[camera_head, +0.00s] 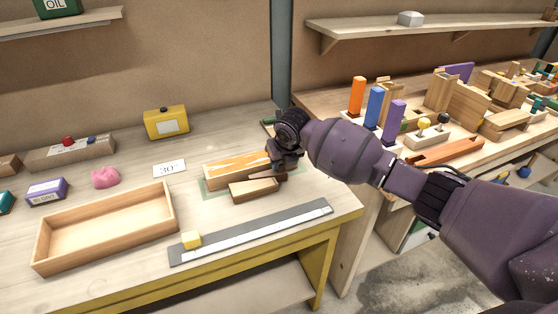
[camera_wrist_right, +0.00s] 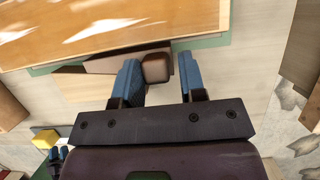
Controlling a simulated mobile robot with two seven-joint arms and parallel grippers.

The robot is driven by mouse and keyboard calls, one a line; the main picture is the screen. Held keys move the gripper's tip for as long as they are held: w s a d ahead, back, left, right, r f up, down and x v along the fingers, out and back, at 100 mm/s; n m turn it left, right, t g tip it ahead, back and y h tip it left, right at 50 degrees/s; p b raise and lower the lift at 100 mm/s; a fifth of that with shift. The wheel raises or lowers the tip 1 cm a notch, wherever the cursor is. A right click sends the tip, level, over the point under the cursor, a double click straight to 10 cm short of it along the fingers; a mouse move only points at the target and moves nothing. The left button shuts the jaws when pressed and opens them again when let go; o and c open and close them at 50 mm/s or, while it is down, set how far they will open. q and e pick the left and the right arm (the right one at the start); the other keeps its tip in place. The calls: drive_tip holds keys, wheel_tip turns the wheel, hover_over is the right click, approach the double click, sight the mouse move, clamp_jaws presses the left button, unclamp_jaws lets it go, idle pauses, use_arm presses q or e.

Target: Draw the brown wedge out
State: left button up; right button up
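The brown wedge (camera_wrist_right: 155,68) lies between the blue fingers of my right gripper (camera_wrist_right: 160,82) in the right wrist view, its block end between them and its taper running left. My right gripper is open, with a visible gap between its right finger and the wedge. A small dark shape with blue tips, seemingly my left gripper (camera_wrist_right: 58,155), shows at the wrist view's lower left.
A grey ruler strip (camera_head: 250,233) with a yellow cube (camera_head: 192,240) lies along the table's front. An empty wooden tray (camera_head: 108,228) stands at left. A yellow box (camera_head: 166,122) stands behind. Coloured blocks (camera_head: 375,107) stand on the right bench.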

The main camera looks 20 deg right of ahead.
drive_tip(key=shift+o, duration=1.2)
drive_tip(key=shift+d, duration=0.15)
drive_tip(key=shift+s+r, duration=0.15)
drive_tip(key=shift+r, duration=0.25)
use_arm(q)
drive_tip(key=r+p, duration=0.1)
drive_tip(key=w+r, duration=0.1)
drive_tip(key=shift+d+r+p, duration=0.1)
drive_tip(key=shift+r+p, duration=0.2)
drive_tip(key=shift+p, duration=0.1)
use_arm(e)
drive_tip(key=v, duration=1)
drive_tip(key=shift+s+f, duration=0.1)
use_arm(q)
drive_tip(key=shift+w+r, duration=0.1)
